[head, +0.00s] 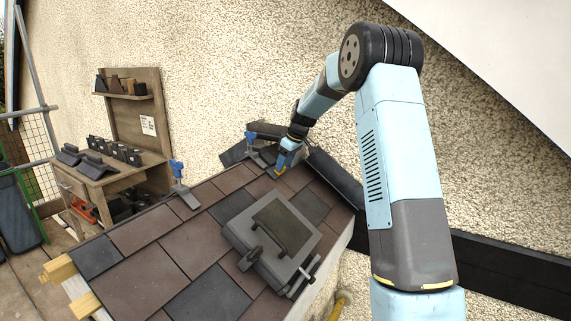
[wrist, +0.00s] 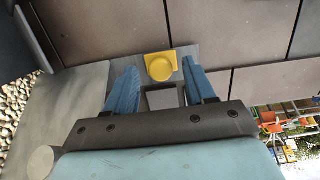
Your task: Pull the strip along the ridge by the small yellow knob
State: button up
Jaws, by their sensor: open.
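The small yellow knob (wrist: 160,68) shows in the wrist view as a round disc on a square yellow base, fixed to a dark grey strip (wrist: 182,54). My gripper (wrist: 156,78) is open, its two blue fingers on either side of the knob's near side. The knob lies between and slightly beyond the fingertips; I cannot tell whether they touch it. In the head view my gripper (head: 280,170) is at the upper end of the tiled roof by the ridge, and the knob is hardly distinguishable from the fingertips there.
Brown and grey tiles (head: 157,232) cover the roof. A grey roof window (head: 272,240) stands below my gripper. Blue-handled clamps (head: 178,172) stand at the left. Dark ridge pieces (head: 335,177) lie beside the pebbled wall (head: 230,60). A workbench (head: 105,170) stands at the left.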

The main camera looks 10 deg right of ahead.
jog(key=shift+f, duration=0.25)
jog(key=shift+c, duration=0.4)
grip_shut()
jog(key=shift+d, duration=0.15)
